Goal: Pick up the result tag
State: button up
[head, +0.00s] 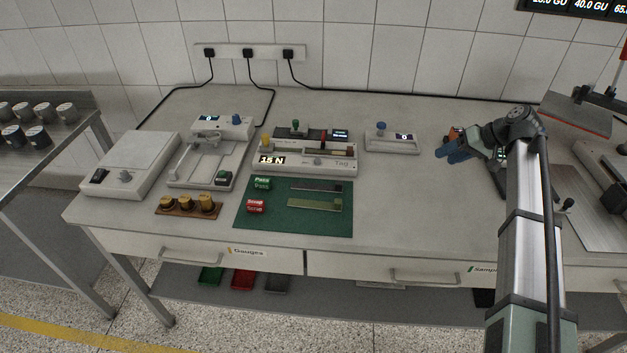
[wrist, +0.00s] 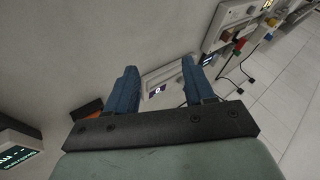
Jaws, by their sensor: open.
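Two small lettered blocks that look like the result tags lie on the green mat (head: 297,224) in the head view. One is a green block reading "Pass" (head: 263,183). The other is a red block (head: 255,206) just in front of it, its lettering hard to read. My gripper (head: 447,155) is well to the right of the mat, above the bench, with blue fingers pointing left. In the wrist view the fingers (wrist: 158,82) are apart with nothing held between them. The tags cannot be made out in the wrist view.
Two flat strips (head: 316,188) lie on the mat. Behind it stands a gauge (head: 305,160) reading 15 N. Brass weights (head: 190,203) are left of the mat. The bench right of the mat is clear.

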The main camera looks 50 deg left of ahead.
jog(key=s+a+n+h, duration=0.3)
jog(key=s+a+n, duration=0.2)
jog(key=s+a, duration=0.6)
notch_tip(320, 180, up, 6)
jog(key=n+t+h, duration=0.3)
jog(key=n+h, duration=0.2)
jog(key=n, duration=0.5)
send_over(262, 180)
jog(key=f, duration=0.7)
jog(key=shift+w+a+f, duration=0.2)
jog(key=shift+w+f, duration=0.1)
jog(key=shift+w, duration=0.1)
jog(key=shift+s+d+f, duration=0.1)
jog(key=shift+s+f, duration=0.05)
jog(key=shift+f, duration=1.2)
jog(key=shift+s+d+f, duration=0.1)
jog(key=shift+s+f, duration=0.05)
jog(key=shift+f, duration=1.15)
jog(key=shift+c, duration=0.2)
grip_shut()
